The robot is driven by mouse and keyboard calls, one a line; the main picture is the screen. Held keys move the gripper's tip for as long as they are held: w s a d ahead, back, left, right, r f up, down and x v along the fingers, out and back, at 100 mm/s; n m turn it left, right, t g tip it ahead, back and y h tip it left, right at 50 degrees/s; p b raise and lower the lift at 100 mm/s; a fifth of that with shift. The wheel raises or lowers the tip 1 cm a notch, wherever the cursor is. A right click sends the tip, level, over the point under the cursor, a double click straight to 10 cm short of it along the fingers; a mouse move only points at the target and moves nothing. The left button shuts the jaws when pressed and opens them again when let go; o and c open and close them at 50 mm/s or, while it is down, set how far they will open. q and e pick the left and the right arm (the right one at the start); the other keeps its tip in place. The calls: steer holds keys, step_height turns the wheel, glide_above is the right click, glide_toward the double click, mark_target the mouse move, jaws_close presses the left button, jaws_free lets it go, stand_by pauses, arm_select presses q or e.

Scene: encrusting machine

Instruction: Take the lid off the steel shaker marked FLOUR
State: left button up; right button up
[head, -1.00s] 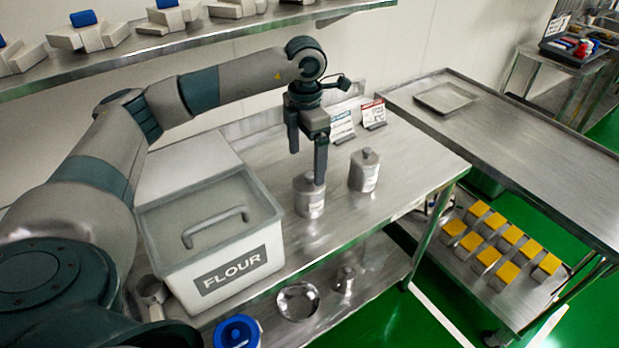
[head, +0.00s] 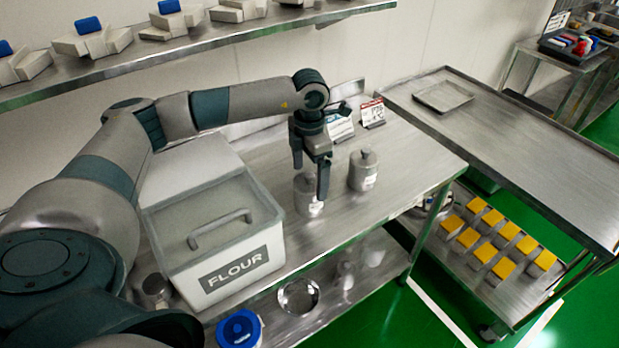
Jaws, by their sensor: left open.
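Two steel shakers stand upright on the steel table: a nearer one (head: 308,203) and another (head: 363,172) to its right and a little farther back. Each has a small pale label, too small to read, so I cannot tell which is marked FLOUR. The right one shows its lid with a knob on top. My left gripper (head: 310,180) points down at the nearer shaker, jaws open, with its fingers on either side of the top. The fingers partly hide that shaker's lid, and I cannot tell whether they touch it. My right gripper is not in view.
A large white bin (head: 238,270) marked FLOUR, with a handled lid, stands left of the shakers. Two small signs (head: 372,113) stand behind them. A steel bowl (head: 298,297) is on the lower shelf. The table's right end is clear.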

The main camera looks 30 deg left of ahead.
arm_select(q)
steer(key=shift+f, duration=0.15)
stand_by(0.3)
steer(key=c, duration=1.1)
steer(key=shift+c, duration=0.2)
